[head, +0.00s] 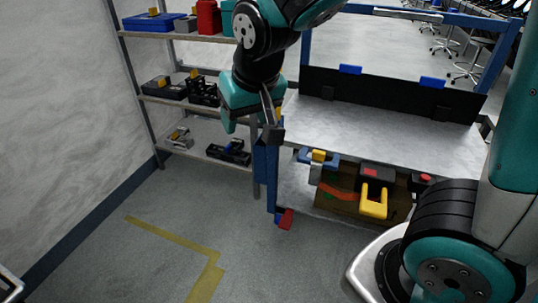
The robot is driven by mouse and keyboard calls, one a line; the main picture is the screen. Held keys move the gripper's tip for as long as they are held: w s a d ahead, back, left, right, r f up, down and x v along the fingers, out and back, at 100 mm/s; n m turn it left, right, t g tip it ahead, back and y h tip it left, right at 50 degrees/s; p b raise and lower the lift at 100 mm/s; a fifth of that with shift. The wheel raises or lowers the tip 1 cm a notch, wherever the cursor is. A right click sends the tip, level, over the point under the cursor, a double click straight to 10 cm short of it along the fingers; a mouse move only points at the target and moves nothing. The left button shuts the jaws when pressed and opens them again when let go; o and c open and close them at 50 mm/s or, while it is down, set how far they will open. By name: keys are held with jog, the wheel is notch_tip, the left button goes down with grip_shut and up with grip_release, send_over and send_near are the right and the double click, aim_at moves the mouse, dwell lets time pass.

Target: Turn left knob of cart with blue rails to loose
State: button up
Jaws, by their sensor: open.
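The cart with blue rails (266,175) stands in the middle and right of the head view, with a grey top (390,135) and a black back panel (395,97). Two blue pieces sit on the panel's upper edge, a left one (350,70) and a right one (432,83). I cannot tell whether they are knobs or which way they are set. My gripper (274,128) is open at the cart's front left corner, by the blue post. It looks empty, is apart from both blue pieces, and its fingers are partly hidden.
The cart's lower shelf holds a wooden board and a yellow-handled tool (373,203). A red piece (285,218) is at the foot of the left post. A shelf rack (150,97) with tools stands at left. Floor with yellow tape (175,238) is clear in front.

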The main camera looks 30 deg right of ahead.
jog(key=w+d+f+m+t+h+b, duration=0.2)
jog(key=w+d+f+m+h+b, duration=0.25)
jog(key=f+b, duration=0.55)
jog(key=w+d+f+m+t+h+b, duration=0.25)
jog(key=w+f+h+b, duration=0.4)
jog(key=b, duration=0.65)
jog(key=w+d+f+m+t+h+b, duration=0.2)
jog(key=w+f+m+h+b, duration=0.15)
jog(key=w+f+b, duration=0.55)
jog(key=shift+m, duration=0.25)
jog(key=shift+s+d+f+p+x, duration=0.2)
jog(key=shift+s+f+p+x, duration=0.1)
jog(key=shift+p+x, duration=2.65)
jog(key=shift+s+d+f+p+x, duration=0.2)
jog(key=shift+f+p+x, duration=0.15)
jog(key=shift+p+x, duration=2.6)
jog(key=shift+s+d+f+p+x, duration=0.25)
jog(key=shift+p+x, duration=1.85)
jog(key=shift+p, duration=1.65)
